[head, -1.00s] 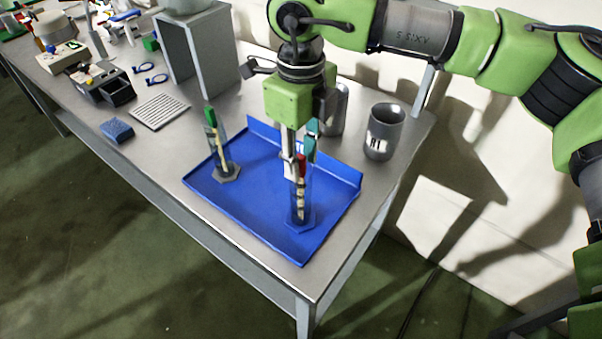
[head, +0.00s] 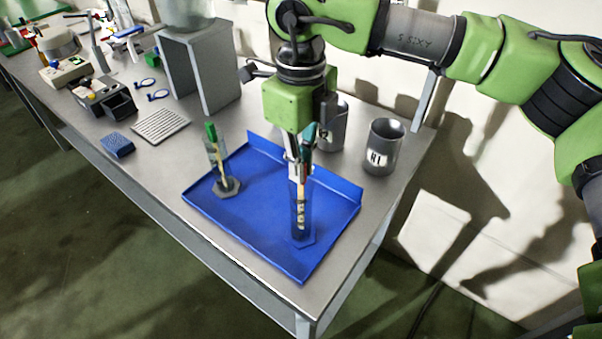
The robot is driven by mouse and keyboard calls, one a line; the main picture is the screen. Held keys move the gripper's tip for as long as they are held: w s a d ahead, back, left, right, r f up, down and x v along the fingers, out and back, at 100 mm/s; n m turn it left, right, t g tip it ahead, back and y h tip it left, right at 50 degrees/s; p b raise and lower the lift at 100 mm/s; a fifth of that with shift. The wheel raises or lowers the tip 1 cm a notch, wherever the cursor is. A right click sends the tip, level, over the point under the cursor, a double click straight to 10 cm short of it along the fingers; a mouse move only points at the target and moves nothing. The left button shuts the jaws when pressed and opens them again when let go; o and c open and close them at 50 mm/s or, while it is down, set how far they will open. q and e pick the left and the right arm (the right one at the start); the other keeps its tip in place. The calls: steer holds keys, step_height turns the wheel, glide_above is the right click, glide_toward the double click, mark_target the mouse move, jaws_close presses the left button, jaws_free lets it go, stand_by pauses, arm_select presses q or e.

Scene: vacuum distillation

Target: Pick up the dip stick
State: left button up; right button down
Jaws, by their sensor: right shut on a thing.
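Two clear cylinders with hexagonal feet stand in a blue tray (head: 235,218), each with a stick in it. The left cylinder (head: 226,184) holds a stick with a green top (head: 210,132). The right cylinder (head: 302,232) holds a pale stick with dark marks, the dip stick (head: 301,205). My right gripper (head: 301,172) points down over the right cylinder and is shut on the top of this stick. The fingers hide most of the stick's red top. The stick's lower part is still inside the cylinder. My left gripper is out of view.
Two grey metal cups stand behind the tray, one labelled (head: 383,148) and one partly hidden behind my gripper (head: 333,128). A grey stand (head: 205,75), a white grid plate (head: 160,126) and a blue sponge (head: 117,146) are to the left. The table's front edge is close to the tray.

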step_height(320, 180, up, 16)
steer(key=b, duration=0.1)
steer(key=shift+b, duration=0.3)
step_height(320, 180, up, 18)
steer(key=p, duration=1.7)
steer(key=shift+p, duration=0.3)
